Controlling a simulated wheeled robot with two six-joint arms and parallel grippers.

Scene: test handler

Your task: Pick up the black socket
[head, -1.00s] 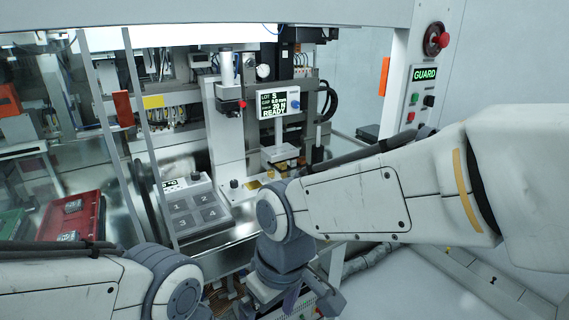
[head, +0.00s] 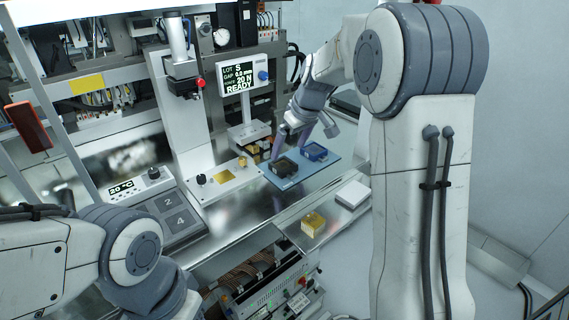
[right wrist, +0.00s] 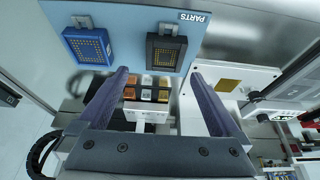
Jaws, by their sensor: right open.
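The black socket (head: 283,166) sits on a blue mat (head: 297,178) to the right of the press. In the right wrist view the black socket (right wrist: 166,55) shows a gold pin grid, near the mat's PARTS label. A blue socket (head: 314,151) lies beside it on the same mat; it also shows in the right wrist view (right wrist: 88,42). My right gripper (head: 303,138) is open and empty, above the mat close to the sockets. In the right wrist view its two fingers (right wrist: 160,75) are spread wide, with no socket between them. My left gripper is out of frame; only its arm shows.
A display (head: 245,80) reads READY beside the press column. A numbered pad block (head: 165,205) stands left of the mat.

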